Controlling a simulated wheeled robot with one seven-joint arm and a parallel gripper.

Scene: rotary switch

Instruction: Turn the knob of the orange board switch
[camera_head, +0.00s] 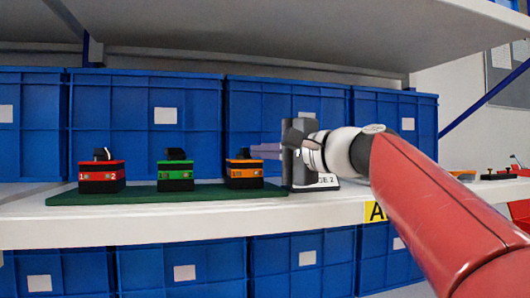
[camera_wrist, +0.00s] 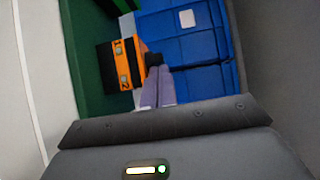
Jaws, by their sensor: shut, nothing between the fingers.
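The orange board switch (camera_head: 245,171) sits at the right end of the green mat (camera_head: 210,195), with a black knob (camera_head: 243,154) on top. In the wrist view the orange switch (camera_wrist: 127,63) appears turned on its side, with marks "1" and "2" on its face and its dark knob (camera_wrist: 153,59) at its right. My gripper (camera_head: 258,151) reaches in from the right at knob height. Its pale fingers are shut and empty. Their tips (camera_wrist: 153,72) are right at the knob; I cannot tell whether they touch it.
A red switch (camera_head: 101,177) and a green switch (camera_head: 175,176) stand to the left on the same mat. Blue crates (camera_head: 180,110) line the back of the white shelf (camera_head: 150,233). Another shelf board (camera_head: 250,40) hangs above.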

